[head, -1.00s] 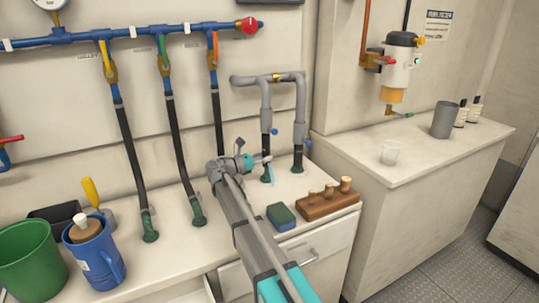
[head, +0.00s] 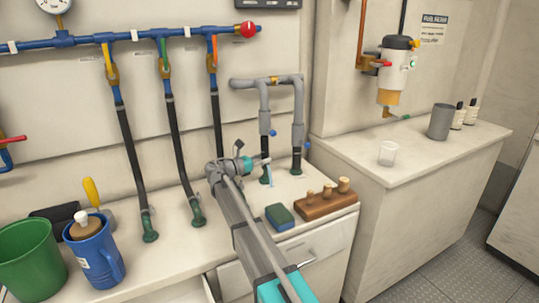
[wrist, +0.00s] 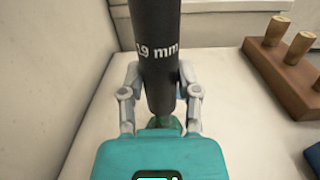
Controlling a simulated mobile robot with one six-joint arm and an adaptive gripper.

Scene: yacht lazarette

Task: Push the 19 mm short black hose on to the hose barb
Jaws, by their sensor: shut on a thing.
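The short black hose (wrist: 160,65) is marked "19 mm" and stands upright in the wrist view. My gripper (wrist: 161,92) is shut around it, with one finger on each side, a little above its lower end. The green hose barb (wrist: 163,122) shows just under that end, partly hidden by the hose and gripper body. I cannot tell how far the hose is over the barb. In the head view my gripper (head: 265,160) is at the left leg of the grey pipe (head: 264,100), above the counter.
Long black hoses (head: 134,155) run from the blue manifold (head: 80,38) to green fittings on the left. A wooden block with pegs (head: 322,205) and a green-blue sponge (head: 280,217) lie right of my arm. A blue jug (head: 95,255) and green bucket (head: 28,262) stand left.

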